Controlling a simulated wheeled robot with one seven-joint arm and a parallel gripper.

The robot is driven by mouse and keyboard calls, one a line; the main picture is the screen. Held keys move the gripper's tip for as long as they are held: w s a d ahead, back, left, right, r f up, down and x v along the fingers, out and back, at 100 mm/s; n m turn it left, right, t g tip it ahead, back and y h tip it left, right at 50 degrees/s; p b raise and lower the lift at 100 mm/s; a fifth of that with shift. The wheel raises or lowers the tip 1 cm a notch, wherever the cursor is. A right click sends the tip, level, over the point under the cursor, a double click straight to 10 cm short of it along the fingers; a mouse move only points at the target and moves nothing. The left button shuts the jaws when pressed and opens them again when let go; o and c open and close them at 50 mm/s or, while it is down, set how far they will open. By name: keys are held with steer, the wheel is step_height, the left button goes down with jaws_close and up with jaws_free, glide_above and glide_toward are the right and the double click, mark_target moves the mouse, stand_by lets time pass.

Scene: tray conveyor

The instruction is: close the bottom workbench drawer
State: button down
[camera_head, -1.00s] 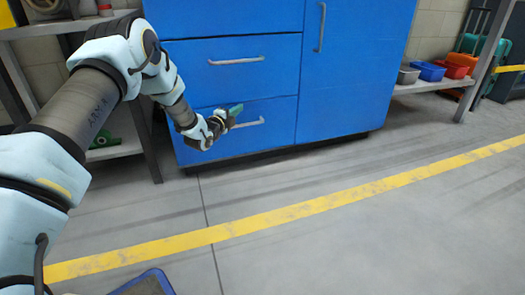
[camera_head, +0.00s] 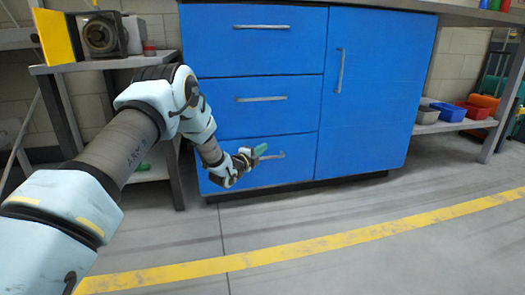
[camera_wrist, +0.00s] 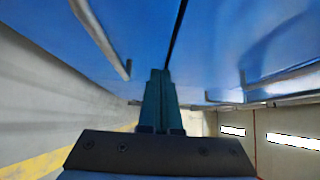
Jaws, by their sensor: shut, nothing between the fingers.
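The blue bottom workbench drawer (camera_head: 290,171) is the lowest of three stacked drawers and looks flush or nearly flush with the cabinet front. Its grey bar handle (camera_head: 274,157) is partly hidden by my gripper. My gripper (camera_head: 262,149) is shut and empty, at the left part of that handle, close to the drawer front. Whether it touches the drawer or handle is unclear. In the wrist view the shut green fingers (camera_wrist: 159,85) point toward blue fronts, with a dark gap line above them and grey bar handles (camera_wrist: 100,38) around.
The middle drawer (camera_head: 290,110) and top drawer (camera_head: 290,55) look shut. A tall cabinet door (camera_head: 370,110) is to the right. A shelf unit (camera_head: 110,62) stands left of the workbench, close to my arm. The floor in front, with a yellow line (camera_head: 340,235), is clear.

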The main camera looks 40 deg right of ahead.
steer(key=p+v, duration=0.4)
steer(key=v, duration=0.5)
steer(key=shift+a, duration=0.25)
steer(key=w+a+r+n+t+y+p, duration=0.15)
steer(key=w+a+r+n+y, duration=0.35)
steer(key=a, duration=0.5)
steer(key=w+a+r+n+y+p, duration=0.3)
steer(key=a+r+n, duration=0.3)
steer(key=a, duration=0.3)
steer(key=s+a+r+n+g+y+p, duration=0.1)
steer(key=s+a+r+n+y+p, duration=0.2)
steer(key=a, duration=0.5)
steer(key=s+a+r+n+g+y, duration=0.1)
steer(key=s+a+r+n+y, duration=0.1)
steer(key=a+n, duration=0.45)
steer(key=s+a+r+n+g+y+p, duration=0.25)
steer(key=s+a+r+n, duration=0.2)
steer(key=s+a, duration=0.45)
steer(key=s+a+r+n+g+y+p, duration=0.1)
steer(key=s+a+r+n+g+p, duration=0.15)
steer(key=s+a+n, duration=0.6)
step_height(320, 180, up, 38)
steer(key=s+d+m+p, duration=0.1)
steer(key=s+m+p, duration=0.1)
steer(key=p, duration=3.5)
steer(key=shift+s+m, duration=0.4)
steer(key=shift+m, duration=0.35)
